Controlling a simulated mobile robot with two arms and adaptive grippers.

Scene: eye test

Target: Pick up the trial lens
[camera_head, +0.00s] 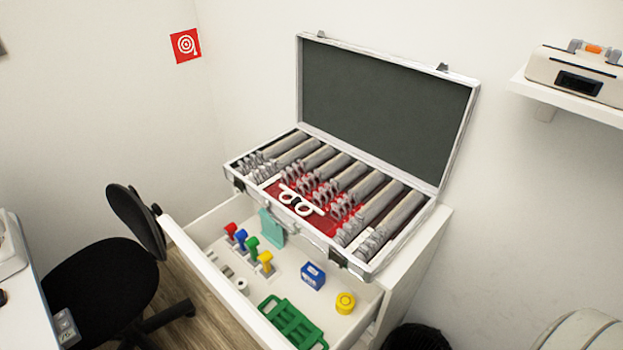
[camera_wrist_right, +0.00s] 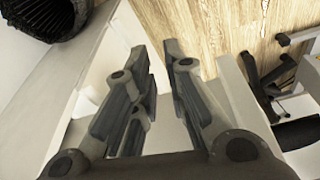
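An open silver case (camera_head: 300,36) of trial lenses stands on top of a white cabinet. Rows of grey-handled trial lenses (camera_head: 318,188) fill its slots, some over a red lining; I cannot tell one particular lens apart. A white piece with two round rings (camera_head: 297,201) lies in the middle of the case. My right gripper (camera_wrist_right: 156,56) shows only in the right wrist view, its two fingers apart with nothing held between them. It points down past white furniture toward the wood floor, away from the case. My left gripper is not in view.
The cabinet's open drawer (camera_head: 222,305) juts out below the case, holding coloured stamps, a green rack (camera_head: 291,322) and a yellow roll (camera_head: 345,303). A black chair (camera_head: 100,285) stands left. A black bin (camera_head: 415,338) is at lower right, a wall shelf (camera_head: 565,100) at upper right.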

